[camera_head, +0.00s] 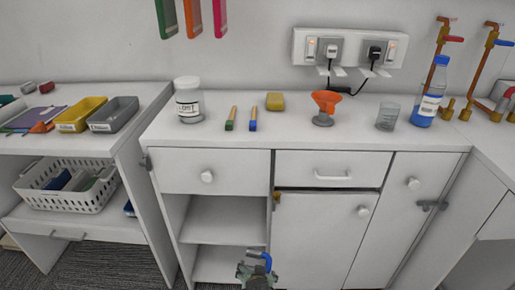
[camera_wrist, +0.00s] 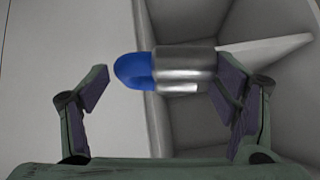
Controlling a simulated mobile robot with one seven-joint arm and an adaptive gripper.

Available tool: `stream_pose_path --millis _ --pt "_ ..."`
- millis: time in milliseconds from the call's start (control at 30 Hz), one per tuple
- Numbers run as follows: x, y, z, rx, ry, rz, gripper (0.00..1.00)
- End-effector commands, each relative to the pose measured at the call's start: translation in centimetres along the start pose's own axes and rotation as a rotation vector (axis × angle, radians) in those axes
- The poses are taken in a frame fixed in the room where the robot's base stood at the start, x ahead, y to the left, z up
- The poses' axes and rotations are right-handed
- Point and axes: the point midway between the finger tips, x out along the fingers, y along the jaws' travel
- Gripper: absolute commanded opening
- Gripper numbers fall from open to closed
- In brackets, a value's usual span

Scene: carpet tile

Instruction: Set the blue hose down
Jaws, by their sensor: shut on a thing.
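My gripper (camera_head: 253,274) is low in front of the white cabinet, at the bottom middle of the head view. It is shut on the blue hose (camera_head: 266,260), whose curved blue part shows above the fingers. In the wrist view the blue hose (camera_wrist: 133,71) has a rounded blue end and a silver metal sleeve between the two fingers of my gripper (camera_wrist: 158,92). The right finger meets the metal sleeve; a gap shows beside the left finger. The rest of the hose is hidden.
The white cabinet top (camera_head: 280,135) holds a lidded jar (camera_head: 188,103), an orange funnel (camera_head: 325,104), a beaker (camera_head: 387,117) and a blue bottle (camera_head: 428,95). Open shelves (camera_head: 222,220) lie behind my gripper. A white basket (camera_head: 68,187) stands at left. The counter's front strip is clear.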

Motion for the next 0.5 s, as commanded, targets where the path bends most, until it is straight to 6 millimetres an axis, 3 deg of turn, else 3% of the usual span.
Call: stream_pose_path --millis 333,400,500 --pt "0.0 0.2 -0.4 0.004 0.005 0.006 0.45" --pt "1.4 0.4 1.2 -0.001 0.003 0.003 0.45" --pt "2.1 0.5 1.9 -0.002 0.003 0.003 0.45"
